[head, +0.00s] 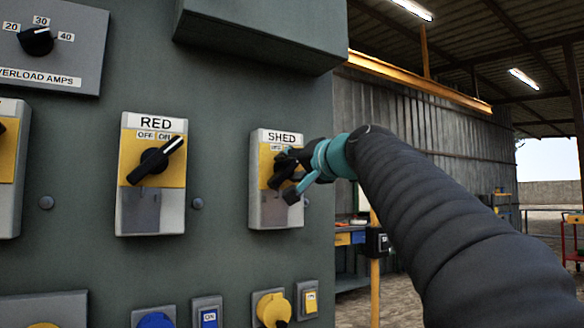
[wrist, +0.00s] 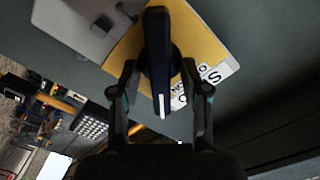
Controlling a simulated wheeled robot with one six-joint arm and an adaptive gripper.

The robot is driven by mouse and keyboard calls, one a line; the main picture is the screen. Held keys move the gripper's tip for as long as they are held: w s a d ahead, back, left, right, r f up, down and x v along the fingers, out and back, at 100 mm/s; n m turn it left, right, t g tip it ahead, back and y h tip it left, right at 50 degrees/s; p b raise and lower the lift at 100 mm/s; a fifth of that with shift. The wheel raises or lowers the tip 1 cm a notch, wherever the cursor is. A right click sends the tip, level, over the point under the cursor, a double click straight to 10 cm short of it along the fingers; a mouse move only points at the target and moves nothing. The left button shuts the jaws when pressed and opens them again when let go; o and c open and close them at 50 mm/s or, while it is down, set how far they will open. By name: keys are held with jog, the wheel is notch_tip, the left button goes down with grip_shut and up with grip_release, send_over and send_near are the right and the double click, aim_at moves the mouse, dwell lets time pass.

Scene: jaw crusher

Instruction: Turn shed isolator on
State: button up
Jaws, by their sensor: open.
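The shed isolator (head: 268,212) is a grey and yellow box labelled SHED on the panel, with a black rotary knob. My gripper (head: 286,178) is in front of it and hides much of the knob and part of the small position labels. In the wrist view, the black knob (wrist: 157,45) with a white end mark stands between my two open fingers (wrist: 160,78), one on each side. Whether the fingers touch it cannot be told. The yellow plate (wrist: 205,35) and part of the label show behind.
The RED isolator (head: 152,212), its knob tilted up to the right, is left of the shed isolator. Sockets and switches (head: 272,308) line the panel below. A grey box (head: 265,35) juts out above. Open shed space lies to the right.

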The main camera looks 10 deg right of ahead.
jog(key=v, duration=1.1)
jog(key=shift+s, duration=0.15)
jog(key=d+f+g+h, duration=0.2)
jog(key=f+g, duration=0.1)
jog(key=f, duration=0.9)
jog(key=d+f+g+h, duration=0.2)
jog(key=f+g, duration=0.1)
jog(key=f, duration=1)
jog(key=s+a+f+n+g, duration=0.2)
jog(key=s+a+f, duration=0.1)
jog(key=s+f, duration=0.7)
jog(key=s+a+f+n+g+h, duration=0.1)
jog(key=s+a+f+n+g, duration=0.2)
jog(key=s+f, duration=0.7)
jog(key=shift+a+f+n+g+h, duration=0.3)
jog(key=shift+a+f, duration=0.4)
jog(key=shift+f, duration=3)
